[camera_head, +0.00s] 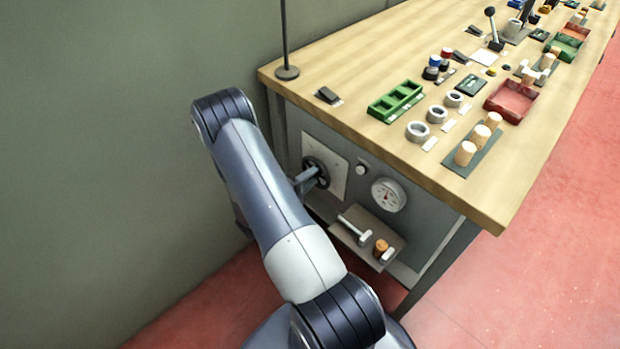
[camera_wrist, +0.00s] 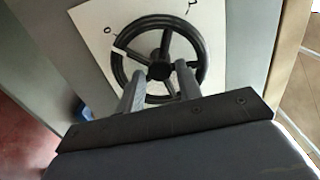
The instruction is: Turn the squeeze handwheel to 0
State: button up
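The dark spoked handwheel (camera_wrist: 158,22) sits on a white square plate (camera_wrist: 92,22) on the bench's side panel. In the wrist view a white mark (camera_wrist: 119,53) shows on its upper-left rim. A small "0" is printed on the plate nearby, a little above the mark. Another printed character at the upper right is hard to read. My gripper (camera_wrist: 160,72) is open, its two fingers apart in front of the wheel on either side of the hub. I cannot tell whether they touch the spokes. In the head view the handwheel (camera_head: 313,170) is partly hidden by my gripper (camera_head: 308,180).
A round gauge (camera_head: 388,195) and a small knob (camera_head: 362,170) are right of the wheel. A low shelf (camera_head: 345,236) below holds a T-handled tool and a cork. The wooden bench top (camera_head: 390,70) above carries trays, rings and corks. A wall stands at left.

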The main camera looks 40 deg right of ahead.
jog(key=a, duration=1)
jog(key=shift+s+a, duration=0.35)
jog(key=shift+s, duration=0.1)
jog(key=d, duration=1)
jog(key=shift+w+d, duration=0.4)
jog(key=shift+w, duration=0.05)
